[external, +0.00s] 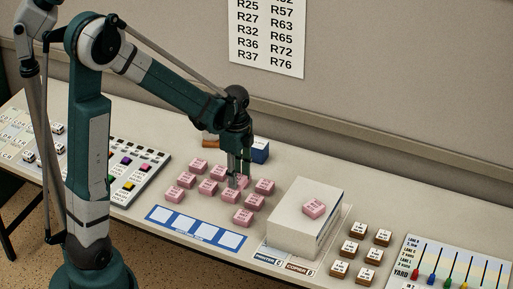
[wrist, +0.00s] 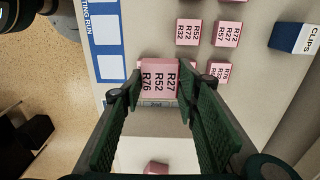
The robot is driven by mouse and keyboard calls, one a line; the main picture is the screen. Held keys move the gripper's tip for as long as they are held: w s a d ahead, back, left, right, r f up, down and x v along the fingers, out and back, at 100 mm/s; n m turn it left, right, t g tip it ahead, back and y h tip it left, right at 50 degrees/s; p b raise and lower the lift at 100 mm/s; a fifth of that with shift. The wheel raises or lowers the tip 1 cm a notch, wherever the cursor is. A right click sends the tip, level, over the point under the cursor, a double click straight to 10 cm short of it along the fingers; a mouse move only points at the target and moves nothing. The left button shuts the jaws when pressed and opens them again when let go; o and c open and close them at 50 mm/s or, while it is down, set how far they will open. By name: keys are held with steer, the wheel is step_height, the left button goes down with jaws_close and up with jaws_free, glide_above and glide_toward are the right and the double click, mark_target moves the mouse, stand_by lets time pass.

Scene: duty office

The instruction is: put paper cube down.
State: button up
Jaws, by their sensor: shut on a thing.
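My gripper (external: 235,180) is low over the group of pink paper cubes (external: 208,187) on the table. In the wrist view its two green fingers (wrist: 160,86) are closed on the sides of a pink paper cube (wrist: 158,75), printed R76, R52, R27. The held cube looks larger than its neighbours there; I cannot tell whether it touches the table. In the external view the fingers partly hide it. Another pink cube (external: 314,208) lies on top of the white box (external: 294,226), right of my gripper.
A blue-bordered strip with white squares (external: 196,228) lies in front of the cubes. A blue clips box (wrist: 294,38) stands behind them. Several brown-based blocks (external: 359,230) stand right of the white box, and a keyed panel (external: 126,168) is at left.

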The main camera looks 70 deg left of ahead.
step_height(320, 180, up, 9)
steer(key=p, duration=0.6)
glide_above(300, 197)
steer(key=shift+r, duration=0.15)
steer(key=shift+f, duration=2.9)
steer(key=shift+f, duration=2.1)
steer(key=shift+f+b, duration=0.1)
steer(key=shift+b, duration=0.2)
steer(key=o, duration=0.4)
steer(key=shift+f, duration=0.1)
steer(key=o, duration=0.5)
